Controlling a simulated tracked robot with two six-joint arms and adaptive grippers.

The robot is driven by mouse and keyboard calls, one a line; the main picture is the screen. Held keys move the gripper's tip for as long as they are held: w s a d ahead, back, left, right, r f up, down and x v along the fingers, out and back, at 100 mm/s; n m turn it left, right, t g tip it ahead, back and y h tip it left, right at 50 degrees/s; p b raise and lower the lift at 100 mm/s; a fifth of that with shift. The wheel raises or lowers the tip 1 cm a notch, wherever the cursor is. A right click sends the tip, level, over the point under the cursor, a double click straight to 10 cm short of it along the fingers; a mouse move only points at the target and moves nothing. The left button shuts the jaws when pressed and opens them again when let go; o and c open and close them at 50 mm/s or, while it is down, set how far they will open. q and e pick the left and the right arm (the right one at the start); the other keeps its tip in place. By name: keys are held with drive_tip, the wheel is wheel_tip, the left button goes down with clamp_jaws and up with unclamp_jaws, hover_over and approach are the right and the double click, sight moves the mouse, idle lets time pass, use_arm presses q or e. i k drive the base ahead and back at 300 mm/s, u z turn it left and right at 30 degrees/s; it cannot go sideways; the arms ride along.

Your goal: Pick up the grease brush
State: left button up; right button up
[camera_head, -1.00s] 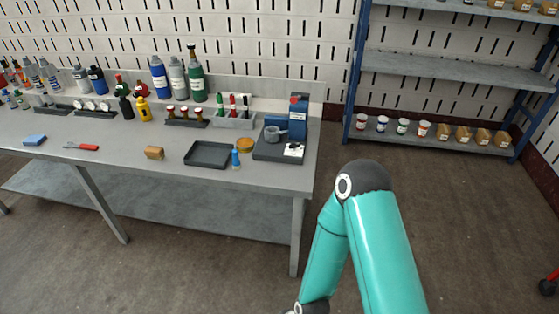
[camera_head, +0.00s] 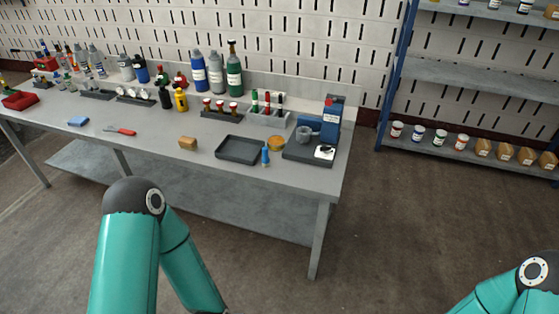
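I cannot make out a grease brush for certain. A small blue upright item (camera_head: 265,155), a tube or a brush, stands on the grey workbench (camera_head: 330,185) just right of the black tray (camera_head: 240,150). A flat red-handled tool (camera_head: 124,131) lies toward the left of the bench. My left arm's teal links come in at the lower left, in front of the bench. Part of my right arm shows at the lower right corner. Both grippers are outside the picture.
A tan block (camera_head: 188,143), an amber round dish (camera_head: 276,143) and a dark stand with a grey cup (camera_head: 310,152) sit on the bench. Bottles (camera_head: 199,72) line its back. A blue-framed shelf rack (camera_head: 392,90) stands at right. Floor between bench and rack is clear.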

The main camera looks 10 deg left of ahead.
sight(266, 163)
drive_tip(key=z, duration=0.1)
drive_tip(key=i, duration=1)
drive_tip(key=u, duration=0.1)
